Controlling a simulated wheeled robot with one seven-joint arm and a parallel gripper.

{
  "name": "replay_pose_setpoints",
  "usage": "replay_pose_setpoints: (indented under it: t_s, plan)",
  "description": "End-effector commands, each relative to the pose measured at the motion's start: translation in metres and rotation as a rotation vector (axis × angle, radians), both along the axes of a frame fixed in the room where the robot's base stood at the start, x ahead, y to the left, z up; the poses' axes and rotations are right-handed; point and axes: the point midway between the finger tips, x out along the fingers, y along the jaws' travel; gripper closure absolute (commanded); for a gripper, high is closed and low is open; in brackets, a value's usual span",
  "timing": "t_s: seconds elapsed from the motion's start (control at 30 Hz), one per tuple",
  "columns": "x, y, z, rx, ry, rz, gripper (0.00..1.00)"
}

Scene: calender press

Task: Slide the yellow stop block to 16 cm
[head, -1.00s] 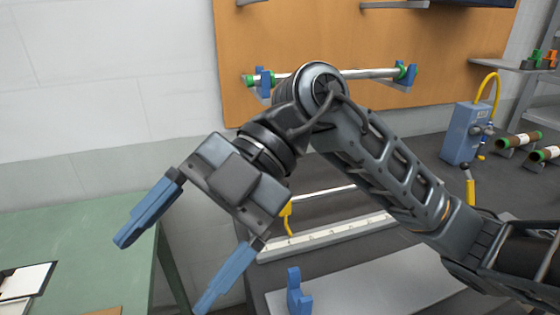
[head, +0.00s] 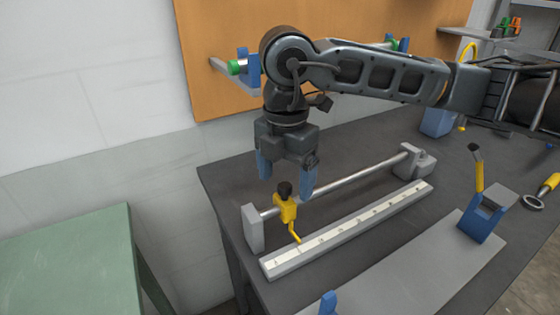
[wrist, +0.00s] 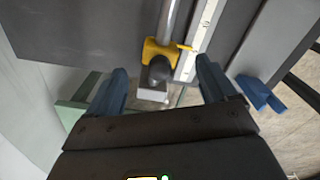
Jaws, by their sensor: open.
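The yellow stop block (head: 286,207) with a black knob sits on a metal rod (head: 345,182) near its left end bracket (head: 252,230). Its thin yellow pointer reaches down to the white ruler (head: 340,232) near the ruler's left end; the numbers are too small to read. My gripper (head: 284,195) points down over the block with blue fingers apart. In the wrist view the block (wrist: 157,52) and its dark knob lie beyond and between the open fingers (wrist: 162,90). I cannot tell whether a finger touches it.
A dark table (head: 225,190) carries the rod and ruler. A grey plate (head: 400,285) with a blue clamp (head: 482,218) lies at the front right. A green table (head: 70,255) stands at left. An orange board (head: 215,40) with a roller is behind.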

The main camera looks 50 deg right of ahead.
Motion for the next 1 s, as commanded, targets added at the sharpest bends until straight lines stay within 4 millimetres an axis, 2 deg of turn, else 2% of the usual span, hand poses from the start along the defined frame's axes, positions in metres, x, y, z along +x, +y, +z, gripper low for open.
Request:
replay_pose_setpoints:
  t_s: [0.2,0.33,0.5,0.73,1.0]
  plan:
    - [0.0,0.001,-0.031,0.003,0.002,0.0,0.15]
    - [0.0,0.001,-0.044,0.003,0.001,0.002,0.15]
    - [0.0,0.001,-0.052,0.002,0.0,0.002,0.15]
    - [0.0,0.001,-0.053,0.002,-0.001,0.002,0.15]
    - [0.0,0.001,-0.053,0.002,-0.001,0.002,0.4]
